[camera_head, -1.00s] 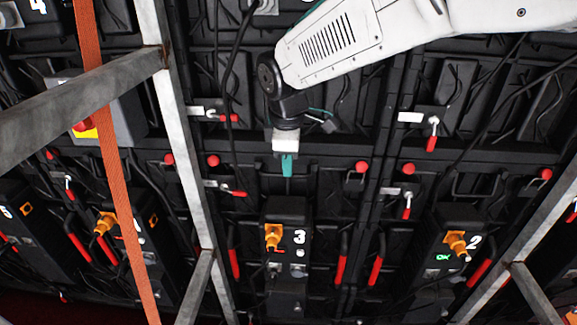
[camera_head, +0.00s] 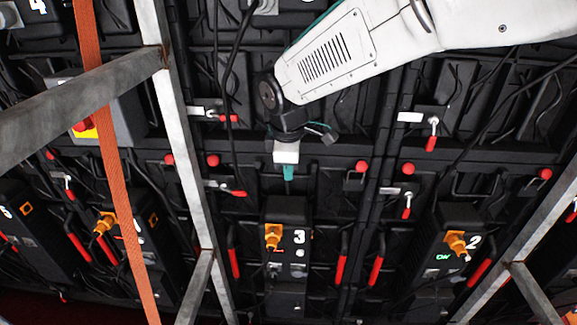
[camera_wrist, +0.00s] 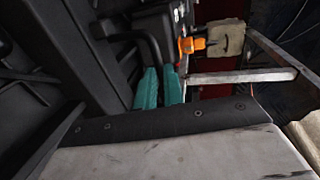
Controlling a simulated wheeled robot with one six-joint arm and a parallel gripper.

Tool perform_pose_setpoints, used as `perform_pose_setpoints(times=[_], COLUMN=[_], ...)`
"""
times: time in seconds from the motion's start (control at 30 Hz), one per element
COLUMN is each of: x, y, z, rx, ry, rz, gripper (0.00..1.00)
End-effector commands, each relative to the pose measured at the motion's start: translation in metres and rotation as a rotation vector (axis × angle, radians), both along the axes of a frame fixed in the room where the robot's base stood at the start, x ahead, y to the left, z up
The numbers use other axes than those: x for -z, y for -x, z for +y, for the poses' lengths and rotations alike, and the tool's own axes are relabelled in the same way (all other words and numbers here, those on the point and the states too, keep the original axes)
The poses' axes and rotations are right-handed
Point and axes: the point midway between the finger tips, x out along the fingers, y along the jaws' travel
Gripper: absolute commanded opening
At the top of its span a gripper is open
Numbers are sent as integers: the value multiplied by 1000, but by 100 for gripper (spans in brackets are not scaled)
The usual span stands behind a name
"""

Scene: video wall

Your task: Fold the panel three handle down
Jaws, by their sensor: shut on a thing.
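Panel three's black box (camera_head: 287,215) carries a white "3" and an orange connector (camera_head: 273,236). My gripper (camera_head: 288,173) is just above this box in the head view, with its teal fingers pointing down. In the wrist view, the gripper (camera_wrist: 160,88) has its teal fingers close together, shut on a black bent handle (camera_wrist: 152,46) whose bar runs in between them. The handle is too dark and covered to make out in the head view. The orange connector also shows past the fingertips in the wrist view (camera_wrist: 192,44).
Grey metal beams (camera_head: 180,130) and an orange strap (camera_head: 117,170) stand in front at the left. Another beam (camera_head: 515,255) crosses at the lower right. Red-gripped latches (camera_head: 342,262) flank box three. Panel two (camera_head: 455,225) shows a small green display. A black cable hangs left of my arm.

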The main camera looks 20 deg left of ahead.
Motion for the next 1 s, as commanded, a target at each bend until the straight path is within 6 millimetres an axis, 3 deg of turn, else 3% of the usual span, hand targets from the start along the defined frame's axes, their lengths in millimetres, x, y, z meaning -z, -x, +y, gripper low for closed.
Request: perform_pose_setpoints(times=[1.0], x=[46], y=[15], z=[-2], rx=[-9], ry=[-131], rz=[-556], gripper=[0])
